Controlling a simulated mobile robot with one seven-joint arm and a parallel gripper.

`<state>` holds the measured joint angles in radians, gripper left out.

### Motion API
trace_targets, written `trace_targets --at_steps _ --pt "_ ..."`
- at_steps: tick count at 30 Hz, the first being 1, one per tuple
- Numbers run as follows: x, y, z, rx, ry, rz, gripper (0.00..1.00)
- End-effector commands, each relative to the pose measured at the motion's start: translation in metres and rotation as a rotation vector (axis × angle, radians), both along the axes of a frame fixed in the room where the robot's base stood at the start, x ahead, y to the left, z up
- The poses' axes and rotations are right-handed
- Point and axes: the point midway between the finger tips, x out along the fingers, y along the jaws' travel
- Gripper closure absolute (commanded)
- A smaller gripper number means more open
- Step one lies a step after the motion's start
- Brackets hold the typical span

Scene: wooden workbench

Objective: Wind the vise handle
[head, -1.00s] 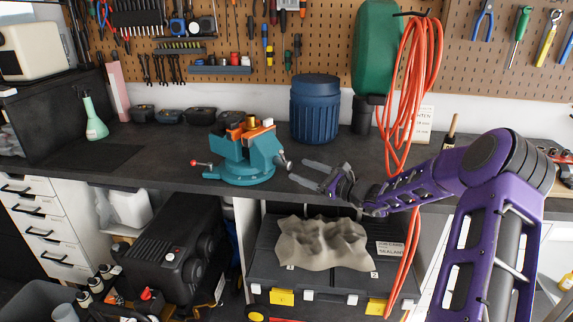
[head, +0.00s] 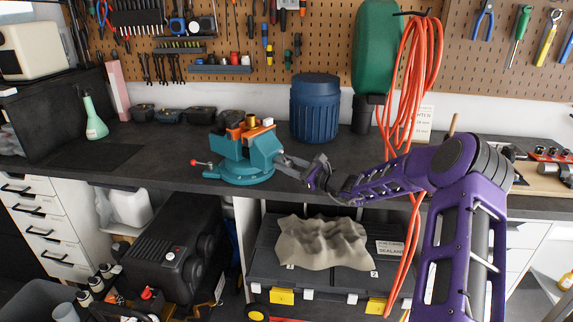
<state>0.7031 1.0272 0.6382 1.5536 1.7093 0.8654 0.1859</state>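The teal vise (head: 246,158) stands on the dark bench top, with orange and pale pieces at its jaws. A thin lever with a red knob (head: 194,163) sticks out at its left. My gripper (head: 283,163) is at the right side of the vise, where the vise's handle end was visible before. The fingers overlap that end and hide the handle. I cannot tell whether they are open or closed on it.
A blue ribbed barrel (head: 315,108) stands behind the vise. An orange hose (head: 408,80) hangs to the right, close to my arm. A green spray bottle (head: 95,118) stands at the left. The bench front edge (head: 150,183) runs below the vise.

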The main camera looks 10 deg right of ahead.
Motion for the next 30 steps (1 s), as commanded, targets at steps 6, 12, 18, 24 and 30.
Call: trace_targets --at_steps 6,12,18,24,30 --pt "-0.0001 -0.0001 0.0000 0.000 0.000 0.000 1.00" --pt "-0.0001 -0.0002 -0.0033 -0.024 -0.021 0.000 1.00" --pt "-0.0003 0.0000 -0.0065 -0.125 -0.114 0.000 1.00" --pt "-0.0004 0.0001 -0.0030 -0.197 -0.178 0.000 1.00" --pt "-0.0005 0.0002 -0.0002 -0.212 -0.190 0.000 1.00"
